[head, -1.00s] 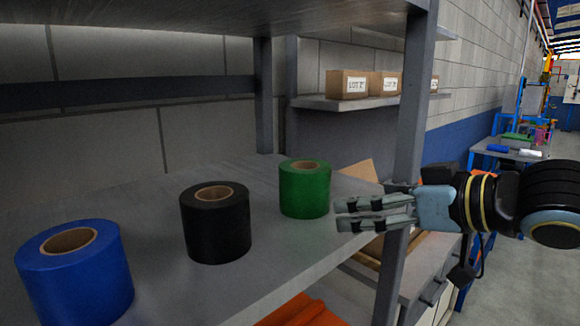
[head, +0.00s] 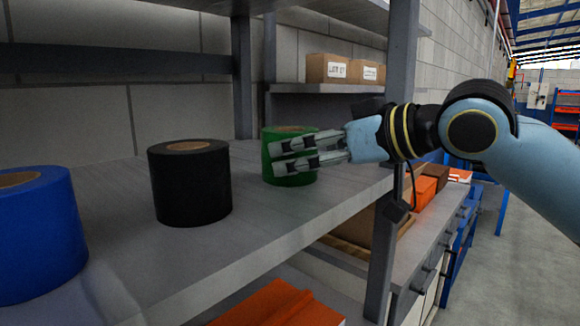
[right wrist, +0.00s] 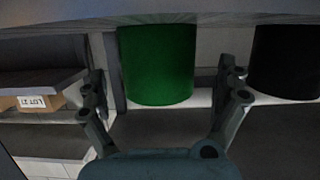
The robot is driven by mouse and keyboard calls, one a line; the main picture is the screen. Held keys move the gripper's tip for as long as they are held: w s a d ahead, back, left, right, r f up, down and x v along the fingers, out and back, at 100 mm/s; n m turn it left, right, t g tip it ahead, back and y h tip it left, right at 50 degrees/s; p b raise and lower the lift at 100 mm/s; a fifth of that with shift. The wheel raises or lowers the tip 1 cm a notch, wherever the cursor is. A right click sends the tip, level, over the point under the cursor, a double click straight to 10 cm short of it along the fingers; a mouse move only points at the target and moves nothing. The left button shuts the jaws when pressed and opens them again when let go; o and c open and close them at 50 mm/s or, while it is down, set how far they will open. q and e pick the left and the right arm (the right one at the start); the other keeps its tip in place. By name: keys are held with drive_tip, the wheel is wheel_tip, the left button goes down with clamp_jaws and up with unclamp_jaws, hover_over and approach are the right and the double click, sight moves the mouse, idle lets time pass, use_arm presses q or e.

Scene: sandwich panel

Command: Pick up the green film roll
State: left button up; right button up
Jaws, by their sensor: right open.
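The green film roll (head: 272,148) stands upright on the grey shelf (head: 250,215), at the right of the row. My right gripper (head: 283,157) comes in from the right and covers part of the roll in the head view. In the right wrist view the green film roll (right wrist: 158,65) shows between the two open fingers of my right gripper (right wrist: 166,85), with gaps on both sides. The gripper is open and holds nothing. I cannot tell how far the fingertips reach along the roll. My left gripper is not in view.
A black roll (head: 190,185) stands left of the green one, and it shows at the right in the wrist view (right wrist: 288,65). A blue roll (head: 38,235) stands farther left. A grey shelf post (head: 390,160) rises near my right arm. Boxes (head: 327,69) sit on a back shelf.

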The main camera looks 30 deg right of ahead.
drive_tip(key=b+x, duration=0.1)
drive_tip(key=x, duration=0.1)
drive_tip(key=f+b+x, duration=0.1)
drive_tip(key=b+x, duration=0.1)
drive_tip(key=shift+w+d, duration=0.1)
drive_tip(key=shift+w, duration=0.35)
drive_tip(key=c, duration=1.2)
